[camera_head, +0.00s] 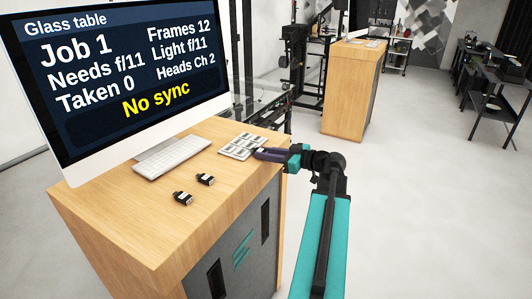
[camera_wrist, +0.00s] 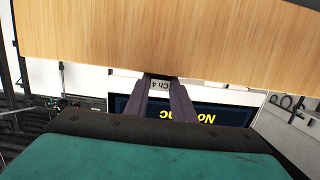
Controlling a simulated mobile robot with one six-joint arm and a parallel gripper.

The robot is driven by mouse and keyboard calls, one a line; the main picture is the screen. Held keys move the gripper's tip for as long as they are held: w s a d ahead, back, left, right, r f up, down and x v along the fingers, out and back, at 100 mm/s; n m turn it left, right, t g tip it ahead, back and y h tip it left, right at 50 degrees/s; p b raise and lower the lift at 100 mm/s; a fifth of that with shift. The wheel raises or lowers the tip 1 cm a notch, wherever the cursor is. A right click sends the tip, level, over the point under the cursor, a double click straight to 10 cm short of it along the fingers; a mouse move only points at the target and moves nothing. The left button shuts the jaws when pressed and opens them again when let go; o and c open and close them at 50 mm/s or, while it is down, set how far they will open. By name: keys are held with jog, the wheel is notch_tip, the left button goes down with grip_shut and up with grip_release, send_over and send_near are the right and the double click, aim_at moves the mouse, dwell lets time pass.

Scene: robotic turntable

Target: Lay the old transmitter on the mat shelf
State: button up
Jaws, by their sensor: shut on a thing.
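My gripper (camera_head: 268,154) is at the right side of the wooden desk, by a white sheet with grey rectangles. In the wrist view my gripper (camera_wrist: 165,95) is shut, its two purple fingers around a small thing with a white label reading Ch 4, the transmitter (camera_wrist: 160,85). In the head view I cannot make out the held transmitter. Two small black units with pale labels, one nearer (camera_head: 183,198) and one farther (camera_head: 205,179), lie apart on the desk top. I cannot tell which surface is the mat shelf.
A large monitor (camera_head: 130,75) reading "No sync" stands on the desk (camera_head: 130,215), with a white keyboard (camera_head: 172,155) before it. The white sheet (camera_head: 240,150) lies near the right edge. Another wooden cabinet (camera_head: 350,90) stands behind.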

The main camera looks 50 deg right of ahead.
jog(key=shift+s+f, duration=0.1)
jog(key=shift+f, duration=0.35)
jog(key=o, duration=1)
jog(key=shift+a+f, duration=0.1)
jog(key=shift+r+b, duration=0.3)
jog(key=shift+r, duration=0.35)
jog(key=shift+r+b+v, duration=0.2)
jog(key=shift+b+v, duration=1.15)
jog(key=shift+v, duration=4.65)
jog(key=shift+o, duration=0.7)
